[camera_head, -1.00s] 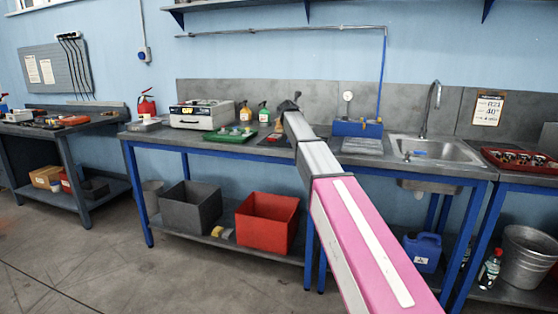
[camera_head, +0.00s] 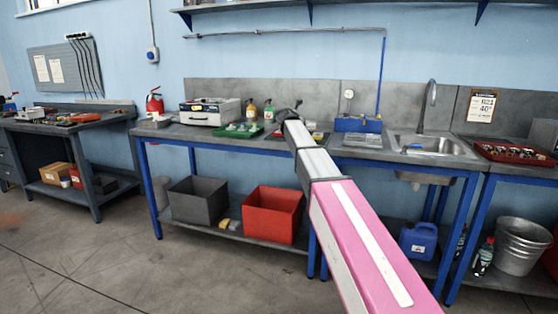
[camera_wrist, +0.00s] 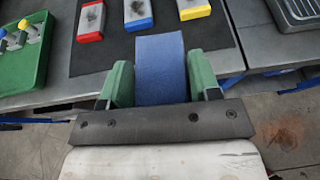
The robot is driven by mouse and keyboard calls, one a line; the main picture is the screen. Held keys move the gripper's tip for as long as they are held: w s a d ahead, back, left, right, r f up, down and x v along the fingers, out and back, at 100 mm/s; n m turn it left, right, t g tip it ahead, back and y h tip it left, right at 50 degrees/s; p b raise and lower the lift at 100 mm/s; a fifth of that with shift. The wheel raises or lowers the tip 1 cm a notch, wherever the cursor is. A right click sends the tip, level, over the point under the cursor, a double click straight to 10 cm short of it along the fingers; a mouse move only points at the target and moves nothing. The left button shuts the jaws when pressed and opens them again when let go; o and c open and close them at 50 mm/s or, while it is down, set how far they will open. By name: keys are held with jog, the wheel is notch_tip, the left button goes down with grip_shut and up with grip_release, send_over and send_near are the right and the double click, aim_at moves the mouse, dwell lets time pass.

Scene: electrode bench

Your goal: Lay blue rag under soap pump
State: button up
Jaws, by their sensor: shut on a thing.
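The blue rag (camera_wrist: 160,62) is a flat blue strip between the green fingers of my gripper (camera_wrist: 160,84) in the wrist view. My gripper is shut on it, above the bench edge and a dark mat. In the head view my arm reaches to the bench and hides the rag and fingers. Two small bottles stand at the back of the bench, one amber (camera_head: 251,111) and one green (camera_head: 268,111). I cannot tell whether either is the soap pump.
The dark mat (camera_wrist: 150,47) bears blocks with red, blue and yellow bases. A green tray (camera_wrist: 30,72) lies left of it. The sink (camera_head: 430,146) is at the right. Grey (camera_head: 198,200) and red (camera_head: 272,215) bins sit on the lower shelf.

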jog(key=s+d+f+m+g+h, duration=0.1)
jog(key=s+d+f+m+h, duration=0.1)
jog(key=s+f, duration=0.5)
jog(key=s+d+f+m+g+h, duration=0.1)
jog(key=s+d+f, duration=0.3)
jog(key=s, duration=1.5)
jog(key=s+d+f+m+g+h, duration=0.2)
jog(key=s+d+f+m+h, duration=0.1)
jog(key=s+f, duration=0.9)
jog(key=shift+s+d, duration=0.55)
jog(key=shift+s, duration=0.3)
